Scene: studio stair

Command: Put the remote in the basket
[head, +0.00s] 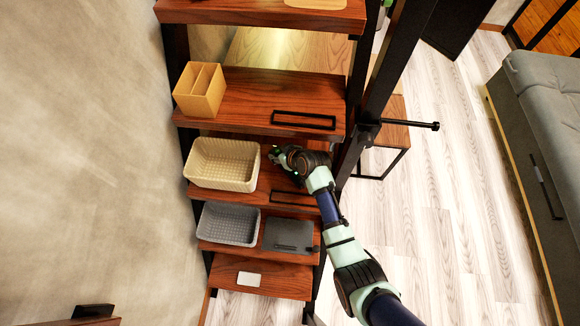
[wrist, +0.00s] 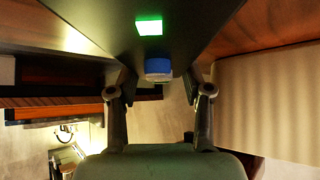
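In the head view my gripper (head: 279,158) is just right of the cream woven basket (head: 222,180), over the same step; the dark end with a green spot is small there. A grey woven basket (head: 228,240) stands one step lower. Both baskets look empty.
A yellow divided organizer (head: 200,90) stands on the step above. A dark grey flat box (head: 288,235) lies right of the grey basket. A small white flat item (head: 249,279) lies on the lowest step. A black post (head: 378,95) rises to the right of my gripper.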

